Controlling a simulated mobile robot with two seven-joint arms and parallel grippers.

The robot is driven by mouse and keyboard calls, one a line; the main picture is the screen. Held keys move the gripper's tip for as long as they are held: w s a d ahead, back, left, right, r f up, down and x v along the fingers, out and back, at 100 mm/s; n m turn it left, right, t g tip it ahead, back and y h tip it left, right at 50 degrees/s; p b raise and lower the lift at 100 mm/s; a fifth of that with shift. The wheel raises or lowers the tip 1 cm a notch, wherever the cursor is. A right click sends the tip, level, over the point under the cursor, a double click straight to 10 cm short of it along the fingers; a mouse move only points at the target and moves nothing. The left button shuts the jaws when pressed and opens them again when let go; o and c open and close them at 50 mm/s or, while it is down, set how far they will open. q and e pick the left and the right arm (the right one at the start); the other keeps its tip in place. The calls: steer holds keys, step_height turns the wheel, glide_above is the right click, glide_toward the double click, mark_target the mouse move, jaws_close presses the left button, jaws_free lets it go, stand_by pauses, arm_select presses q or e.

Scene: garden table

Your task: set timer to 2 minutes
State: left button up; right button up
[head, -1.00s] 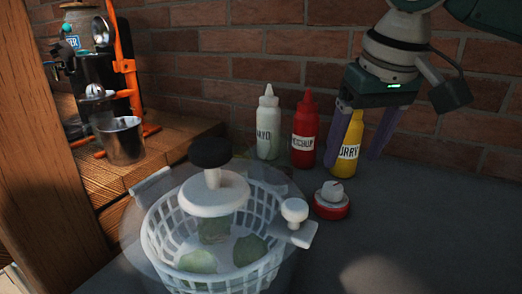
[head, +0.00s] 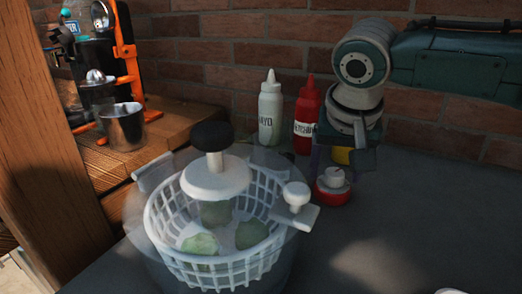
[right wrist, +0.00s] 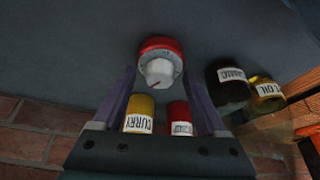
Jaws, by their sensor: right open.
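The timer (head: 333,186) is a small red base with a white knob on top, standing on the dark tabletop right of the salad spinner. In the right wrist view the timer (right wrist: 160,63) lies just beyond my fingertips, between their lines, and its knob bears a short red mark. My right gripper (head: 335,170) is above and behind the timer, pointing down. Its purple fingers are spread and empty in the right wrist view (right wrist: 160,85), apart from the timer as far as I can tell. My left gripper is not in view.
A salad spinner (head: 165,225) with a white basket stands left of the timer. Mayo (head: 270,112) and ketchup (head: 305,118) bottles stand behind; the curry bottle (right wrist: 139,112) is mostly hidden by my arm in the head view. Garlic (right wrist: 229,88) and oil (right wrist: 265,92) containers show too.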

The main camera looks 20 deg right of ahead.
steer(key=shift+f, duration=0.1)
jaws_close()
stand_by(0.6)
